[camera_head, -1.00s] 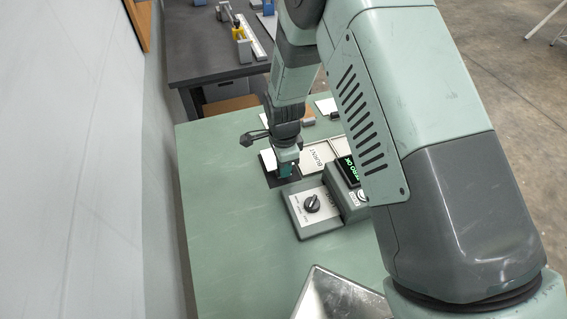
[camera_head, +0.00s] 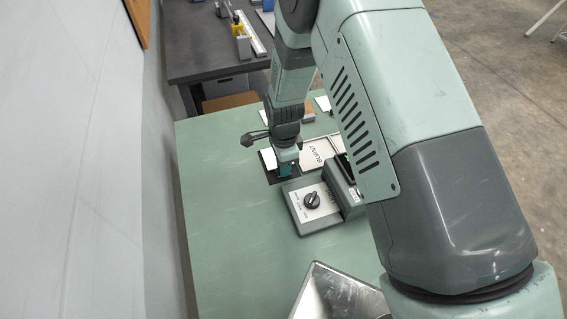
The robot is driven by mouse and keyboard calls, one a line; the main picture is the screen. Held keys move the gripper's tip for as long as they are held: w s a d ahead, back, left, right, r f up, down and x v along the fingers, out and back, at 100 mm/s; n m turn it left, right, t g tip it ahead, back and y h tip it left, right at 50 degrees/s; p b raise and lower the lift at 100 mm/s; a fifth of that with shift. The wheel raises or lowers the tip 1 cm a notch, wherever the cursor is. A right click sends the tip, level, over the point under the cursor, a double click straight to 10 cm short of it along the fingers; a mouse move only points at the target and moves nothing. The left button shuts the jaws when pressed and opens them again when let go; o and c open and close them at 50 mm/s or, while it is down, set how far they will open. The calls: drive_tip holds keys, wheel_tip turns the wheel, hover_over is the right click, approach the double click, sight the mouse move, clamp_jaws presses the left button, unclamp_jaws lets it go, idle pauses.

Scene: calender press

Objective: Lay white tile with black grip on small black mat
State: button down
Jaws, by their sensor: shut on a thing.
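My gripper (camera_head: 285,171) points down over the small black mat (camera_head: 271,178) on the green table. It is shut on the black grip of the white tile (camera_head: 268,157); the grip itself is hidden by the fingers. The white tile shows as a pale patch left of the fingers, within the mat's outline. The mat's dark edge shows below and to the left of the gripper. I cannot tell whether the tile touches the mat.
A grey box with a black knob (camera_head: 312,200) stands close by, right of and nearer than the mat. A pale labelled panel (camera_head: 316,155) lies right of the gripper. A metal tray (camera_head: 340,295) is at the near edge. The table's left side is clear.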

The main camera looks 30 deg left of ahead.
drive_tip(key=shift+f, duration=0.4)
idle(0.7)
drive_tip(key=c, duration=1)
unclamp_jaws()
drive_tip(key=shift+o, duration=0.6)
drive_tip(key=o, duration=0.4)
drive_tip(key=shift+o, duration=0.3)
drive_tip(key=shift+s+d, duration=0.1)
